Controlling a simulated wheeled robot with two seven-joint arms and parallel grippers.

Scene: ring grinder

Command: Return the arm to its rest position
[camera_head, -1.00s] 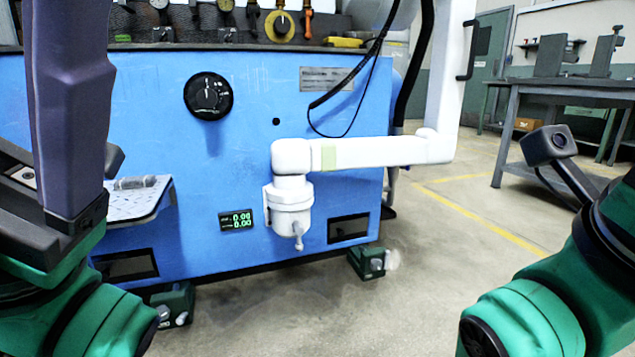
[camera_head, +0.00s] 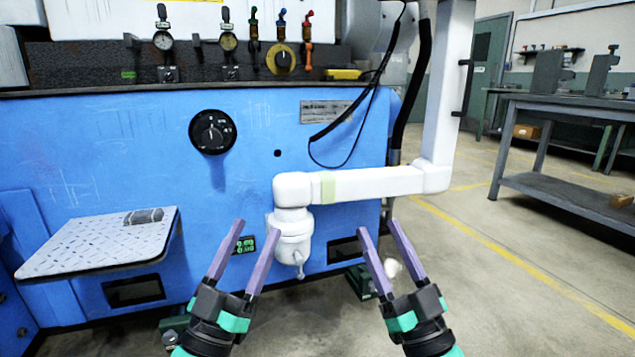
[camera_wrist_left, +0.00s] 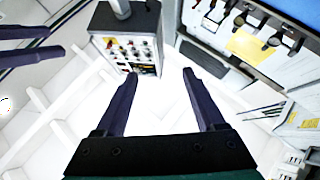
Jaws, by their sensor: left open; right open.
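My left gripper (camera_head: 243,256) is at the lower middle of the head view, its two purple fingers spread with nothing between them. In the left wrist view its fingers (camera_wrist_left: 160,88) also show apart and empty. My right gripper (camera_head: 382,240) stands to its right, also open and empty, fingers pointing up and away. Both grippers appear in front of the blue grinder (camera_head: 110,150), near the white jointed arm fixture (camera_head: 370,184). I cannot tell whether they are clear of it in depth.
A metal tread plate shelf (camera_head: 100,243) juts from the machine at left. A black dial (camera_head: 212,131) and gauges (camera_head: 162,40) are on the machine. A grey workbench (camera_head: 560,190) stands at right. Open floor (camera_head: 480,290) with a yellow line lies at the right.

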